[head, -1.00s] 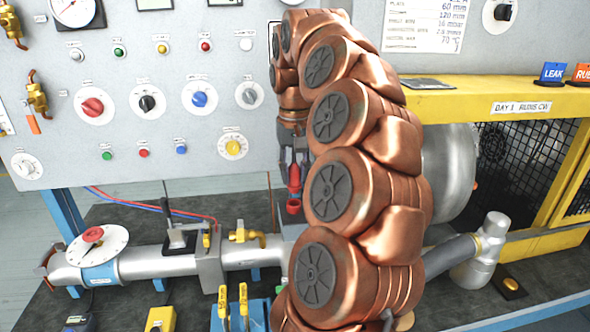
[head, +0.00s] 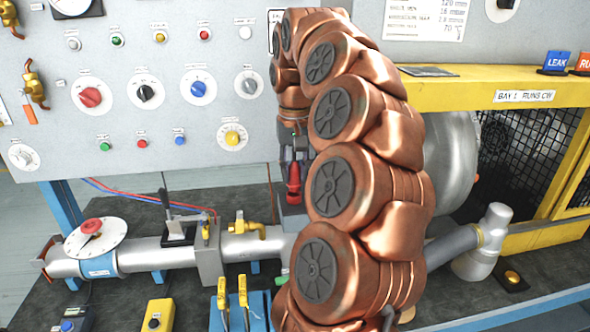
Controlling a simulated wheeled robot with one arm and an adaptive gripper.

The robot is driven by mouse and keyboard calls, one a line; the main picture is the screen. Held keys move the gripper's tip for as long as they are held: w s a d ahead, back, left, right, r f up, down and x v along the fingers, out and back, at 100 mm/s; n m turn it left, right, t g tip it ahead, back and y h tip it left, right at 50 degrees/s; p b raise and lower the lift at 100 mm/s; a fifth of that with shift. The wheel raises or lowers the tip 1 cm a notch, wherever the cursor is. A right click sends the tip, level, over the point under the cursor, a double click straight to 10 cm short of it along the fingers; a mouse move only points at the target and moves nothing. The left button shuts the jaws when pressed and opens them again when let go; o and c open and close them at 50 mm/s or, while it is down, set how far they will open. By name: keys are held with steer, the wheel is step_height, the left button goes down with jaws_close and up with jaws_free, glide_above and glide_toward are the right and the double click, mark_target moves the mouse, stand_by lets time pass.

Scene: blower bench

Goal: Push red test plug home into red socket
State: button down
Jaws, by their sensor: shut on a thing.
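My gripper (head: 293,163) points down in front of the grey panel's lower edge, left of my copper arm. It is shut on the red test plug (head: 293,177), which hangs upright below the fingers. The red socket (head: 293,198) is directly under the plug, on a grey block.
A silver pipe with a red-hubbed valve dial (head: 91,226) runs left of the socket. Yellow-handled levers (head: 233,293) stand in front on a blue base. The yellow guard frame (head: 480,88) and silver blower housing (head: 452,170) are right of my arm.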

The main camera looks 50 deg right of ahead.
steer(key=shift+f+b, duration=1.1)
steer(key=shift+f, duration=0.1)
stand_by(1.2)
steer(key=c, duration=0.8)
jaws_free()
